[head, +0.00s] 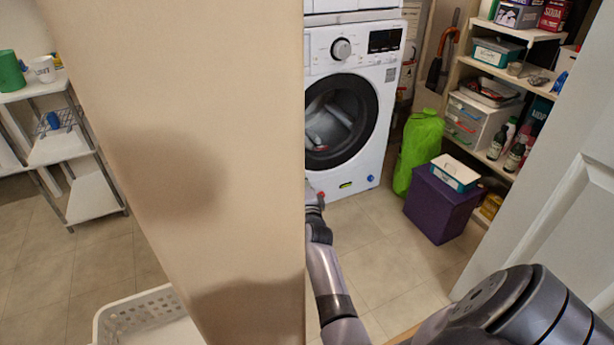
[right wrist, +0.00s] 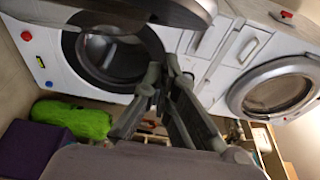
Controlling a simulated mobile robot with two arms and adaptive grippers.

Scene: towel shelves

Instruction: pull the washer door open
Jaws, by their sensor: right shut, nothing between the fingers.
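The white washer (head: 352,165) stands beyond the wall edge, with a round dark-rimmed door area (head: 378,118) on its front. The wall hides the washer's left side. In the right wrist view the washer (right wrist: 48,50) appears turned sideways, with the round opening area (right wrist: 118,55) behind the fingers. My right gripper (right wrist: 161,74) is shut and empty in front of it. In the head view its arm reaches up to the washer's lower left, and the wall edge partly hides the gripper (head: 314,197). My left gripper is not in view.
A beige wall (head: 200,150) blocks the left side. A green bag (head: 415,150) and purple box (head: 440,205) stand right of the washer, near loaded shelves (head: 480,70). A second machine (right wrist: 275,88) adjoins the washer. A grey rounded shape (right wrist: 165,10) crosses the wrist view's top.

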